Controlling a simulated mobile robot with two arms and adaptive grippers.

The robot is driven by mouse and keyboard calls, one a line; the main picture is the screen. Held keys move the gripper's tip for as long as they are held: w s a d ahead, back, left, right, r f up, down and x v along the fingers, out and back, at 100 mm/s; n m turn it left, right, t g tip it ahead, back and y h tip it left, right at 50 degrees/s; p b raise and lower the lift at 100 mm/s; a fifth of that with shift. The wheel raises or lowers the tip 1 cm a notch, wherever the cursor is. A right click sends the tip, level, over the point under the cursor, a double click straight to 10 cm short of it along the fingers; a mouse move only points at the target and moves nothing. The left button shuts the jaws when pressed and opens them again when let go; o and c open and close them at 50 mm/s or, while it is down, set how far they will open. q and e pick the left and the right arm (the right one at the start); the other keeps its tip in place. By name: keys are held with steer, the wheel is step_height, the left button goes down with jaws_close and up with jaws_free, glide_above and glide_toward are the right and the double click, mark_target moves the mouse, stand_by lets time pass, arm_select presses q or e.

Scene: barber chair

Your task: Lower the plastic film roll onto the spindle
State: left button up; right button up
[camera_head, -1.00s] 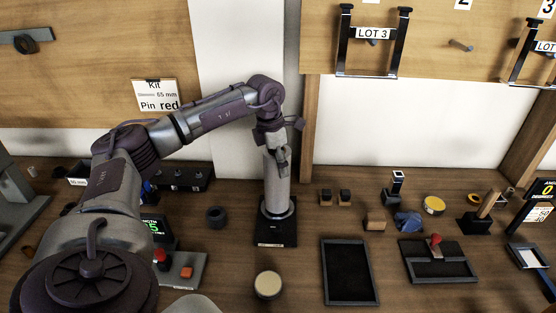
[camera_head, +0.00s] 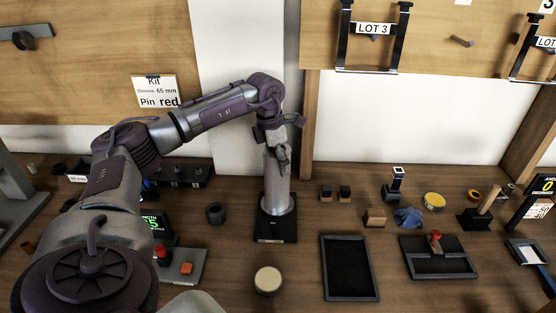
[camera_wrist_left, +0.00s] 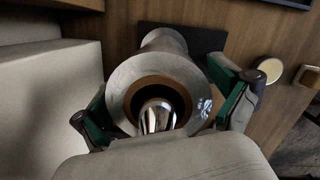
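The plastic film roll (camera_head: 276,185) is a pale grey upright cylinder in the middle of the head view, above a black base (camera_head: 277,231). In the left wrist view its brown core and grey end (camera_wrist_left: 124,88) face the camera. The shiny rounded tip of the spindle (camera_wrist_left: 157,116) shows inside the core, so the roll is around the spindle. My left gripper (camera_head: 279,150) is at the roll's upper end. In the wrist view its green-padded fingers lie against both sides of the roll. Whether the roll's bottom rests on the base is unclear. My right gripper is out of view.
A black tray (camera_head: 350,296) lies right of the base, and a round pale-topped tin (camera_head: 268,280) in front. A dark ring (camera_head: 215,213) stands to the left. A red-knobbed fixture (camera_head: 437,262) is farther right. A LOT 3 rack (camera_head: 372,67) hangs above.

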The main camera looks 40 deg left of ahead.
arm_select(q)
steer(key=shift+f, duration=0.1)
step_height(320, 180, up, 12)
steer(key=s, duration=0.1)
steer(key=shift+s+a, duration=0.3)
steer(key=shift+a, duration=0.15)
steer(key=shift+f, duration=0.15)
stand_by(0.6)
